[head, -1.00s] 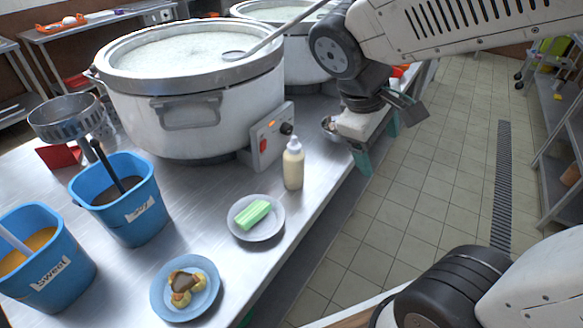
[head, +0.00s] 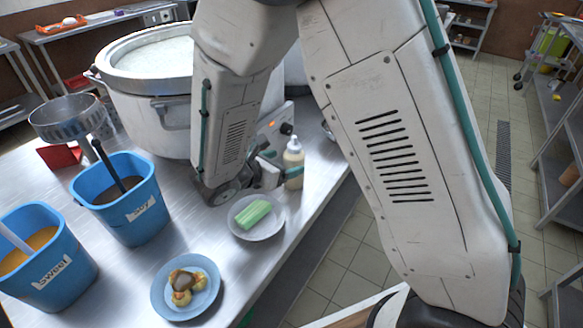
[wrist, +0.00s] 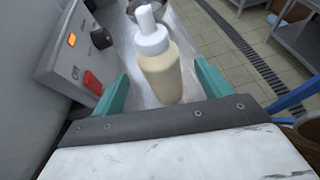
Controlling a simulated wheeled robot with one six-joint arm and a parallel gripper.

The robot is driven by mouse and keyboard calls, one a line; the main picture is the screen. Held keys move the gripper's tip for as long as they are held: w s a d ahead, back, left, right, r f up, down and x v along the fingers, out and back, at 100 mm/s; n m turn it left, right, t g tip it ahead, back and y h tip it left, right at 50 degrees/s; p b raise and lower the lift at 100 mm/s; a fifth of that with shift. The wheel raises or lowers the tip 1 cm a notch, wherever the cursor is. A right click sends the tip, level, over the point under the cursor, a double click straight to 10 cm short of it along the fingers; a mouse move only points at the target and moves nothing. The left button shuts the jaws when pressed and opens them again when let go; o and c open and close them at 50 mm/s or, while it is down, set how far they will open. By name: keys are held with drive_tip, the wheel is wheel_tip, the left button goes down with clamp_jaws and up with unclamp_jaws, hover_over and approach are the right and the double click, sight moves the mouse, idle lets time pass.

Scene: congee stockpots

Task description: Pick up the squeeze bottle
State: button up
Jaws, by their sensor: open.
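The squeeze bottle (head: 293,165), cream-coloured with a white nozzle cap, stands upright on the steel counter, right of the stockpot's control box. In the wrist view the bottle (wrist: 160,68) shows between the two teal fingers of my gripper (wrist: 163,84). The fingers are open, one on each side, with a visible gap on the left; contact on the right is hard to tell. In the head view my gripper (head: 272,172) is level with the bottle, at its left side, partly hidden by my arm.
The control box (wrist: 75,50) with knob and red switch is close on the left. A plate with a green block (head: 252,214) lies just in front. Blue tubs (head: 118,200), a blue plate (head: 160,300) and a large stockpot (head: 130,105) stand left. The counter edge drops to the floor on the right.

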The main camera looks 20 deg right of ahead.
sight(298, 157)
drive_tip(key=x, duration=0.7)
drive_tip(key=shift+r, duration=0.15)
drive_tip(key=c, duration=0.8)
